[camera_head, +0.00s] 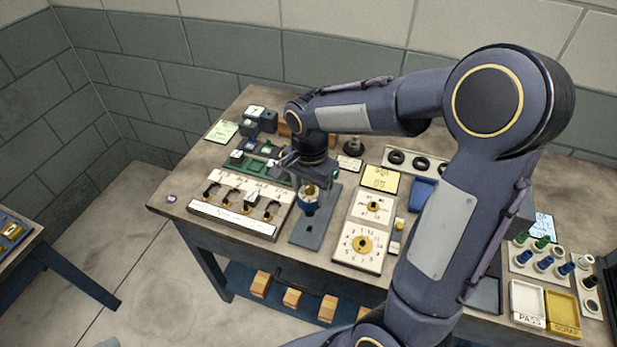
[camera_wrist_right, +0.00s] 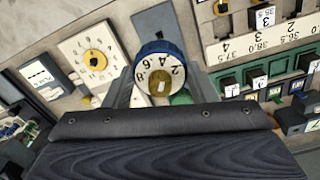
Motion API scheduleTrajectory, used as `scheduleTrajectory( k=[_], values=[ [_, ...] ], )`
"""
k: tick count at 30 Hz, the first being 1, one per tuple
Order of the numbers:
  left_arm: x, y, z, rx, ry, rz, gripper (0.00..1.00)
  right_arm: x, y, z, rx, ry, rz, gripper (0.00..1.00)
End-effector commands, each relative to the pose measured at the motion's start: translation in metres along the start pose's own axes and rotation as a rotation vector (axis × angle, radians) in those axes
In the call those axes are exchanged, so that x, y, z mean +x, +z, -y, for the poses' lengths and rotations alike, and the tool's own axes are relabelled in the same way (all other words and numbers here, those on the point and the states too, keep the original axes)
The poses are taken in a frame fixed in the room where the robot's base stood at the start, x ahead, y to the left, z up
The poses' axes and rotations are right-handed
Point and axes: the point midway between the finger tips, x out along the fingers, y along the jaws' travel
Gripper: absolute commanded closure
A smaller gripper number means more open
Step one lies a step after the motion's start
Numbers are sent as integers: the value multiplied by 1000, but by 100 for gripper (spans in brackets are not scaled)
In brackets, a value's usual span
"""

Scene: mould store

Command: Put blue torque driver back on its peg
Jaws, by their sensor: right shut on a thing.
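The blue torque driver (camera_head: 309,206) has a blue body and a pale numbered dial with a gold centre. In the wrist view the driver (camera_wrist_right: 160,72) shows its dial face between the fingers. My right gripper (camera_head: 317,184) points down and is shut on the driver, over a grey-blue plate (camera_head: 308,238) at the table's front. I cannot tell whether the driver touches the plate. The plate also shows in the wrist view (camera_wrist_right: 155,20). I cannot pick out the driver's peg for sure. My left gripper is not in view.
A white numbered rack (camera_head: 235,209) with dark hooked items stands left of the plate. Two white dial boards (camera_head: 361,247) stand right of it. A dark round-based post (camera_head: 352,146) and a yellow card (camera_head: 381,178) are behind. Trays marked PASS (camera_head: 527,300) and SCRAP lie far right.

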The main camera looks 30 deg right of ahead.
Motion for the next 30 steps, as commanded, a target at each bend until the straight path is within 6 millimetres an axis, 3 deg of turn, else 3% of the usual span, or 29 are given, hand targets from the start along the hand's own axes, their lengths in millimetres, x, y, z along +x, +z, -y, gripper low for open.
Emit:
scheduleTrajectory(
  k=[18, 30],
  values=[
    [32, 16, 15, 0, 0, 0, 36, 48, 0, 1, -5, -1, -1, 76],
    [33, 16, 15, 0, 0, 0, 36, 50, 0, 1, -5, -1, -1, 76]
  ],
)
